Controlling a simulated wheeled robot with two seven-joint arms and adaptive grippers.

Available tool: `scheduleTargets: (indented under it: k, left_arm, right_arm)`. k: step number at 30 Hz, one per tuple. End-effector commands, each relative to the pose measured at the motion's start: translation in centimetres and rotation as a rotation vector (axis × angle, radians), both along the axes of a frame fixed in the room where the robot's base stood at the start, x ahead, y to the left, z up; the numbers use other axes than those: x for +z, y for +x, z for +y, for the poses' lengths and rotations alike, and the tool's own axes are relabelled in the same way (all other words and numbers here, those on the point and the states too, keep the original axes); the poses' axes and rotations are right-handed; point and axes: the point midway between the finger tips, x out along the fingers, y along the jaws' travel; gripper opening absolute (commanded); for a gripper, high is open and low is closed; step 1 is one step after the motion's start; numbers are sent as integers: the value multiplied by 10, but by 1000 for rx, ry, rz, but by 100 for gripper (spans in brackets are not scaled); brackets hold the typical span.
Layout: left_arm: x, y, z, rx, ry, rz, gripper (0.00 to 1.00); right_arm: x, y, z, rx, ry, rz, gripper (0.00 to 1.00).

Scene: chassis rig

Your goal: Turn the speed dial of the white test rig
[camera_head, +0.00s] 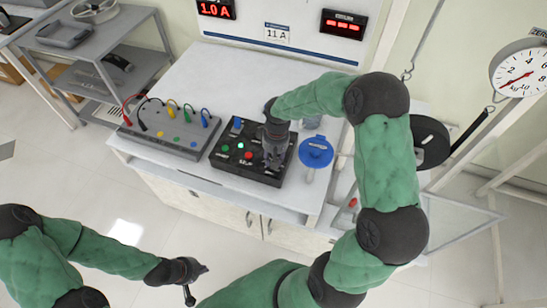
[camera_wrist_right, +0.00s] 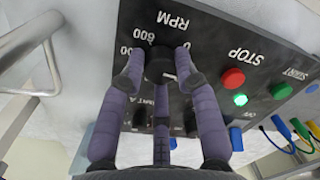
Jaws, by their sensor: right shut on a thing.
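The white test rig (camera_head: 185,85) is a bench with a black control box (camera_head: 220,160) on top. In the right wrist view, the speed dial (camera_wrist_right: 158,66) is a black knob on the box's face (camera_wrist_right: 215,45), under an RPM scale with 0 and 600 readable. My right gripper (camera_wrist_right: 160,74) has its fingers closed on both sides of the dial. In the head view my right gripper (camera_head: 273,158) comes down over the box and hides the dial. My left gripper (camera_head: 200,280) is empty, fingers spread, low in front of the bench, away from the rig.
A grey box (camera_head: 170,140) with coloured leads stands left of the control box. A blue round-topped object (camera_head: 316,152) is at its right. Red displays (camera_head: 215,9) are at the back, and a hanging dial scale (camera_head: 522,72) is at the right. Clear floor lies at front left.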

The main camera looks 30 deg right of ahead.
Motion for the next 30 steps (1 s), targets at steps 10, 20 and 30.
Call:
scheduleTargets:
  k: [10,20,30]
  left_arm:
    - [-6,0,0,0,0,0,0]
    - [-13,0,0,0,0,0,0]
    - [-16,0,0,0,0,0,0]
  right_arm:
    - [-2,-2,1,-324,0,3,0]
    - [-2,-2,1,-568,-1,3,0]
    - [-1,-2,1,-691,-1,3,0]
